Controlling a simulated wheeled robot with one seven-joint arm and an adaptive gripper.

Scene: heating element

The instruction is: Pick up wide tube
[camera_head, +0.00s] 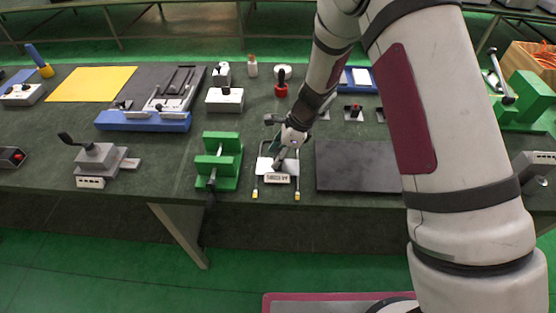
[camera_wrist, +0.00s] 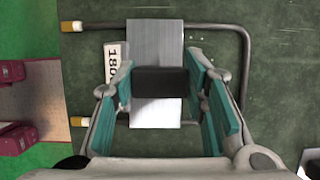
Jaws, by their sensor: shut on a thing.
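The wide tube (camera_wrist: 240,55) is a dark U-shaped rod with orange-yellow ends, joined to a pale grey plate (camera_wrist: 157,40) with a white label. In the head view its yellow tips (camera_head: 297,195) point toward the table's front edge, beside the green fixture. My gripper (camera_wrist: 160,85) is over the plate, with its teal pads on either side of a dark block (camera_wrist: 160,80) at the middle of the plate. It is shut on this block, which looks like part of the wide tube piece. In the head view my gripper (camera_head: 281,152) hides part of the plate.
A green clamp fixture (camera_head: 218,160) stands close on the left. A flat black plate (camera_head: 357,167) lies just to the right. Behind are a white box (camera_head: 224,99) and a red knob (camera_head: 281,90). The table's front edge is close.

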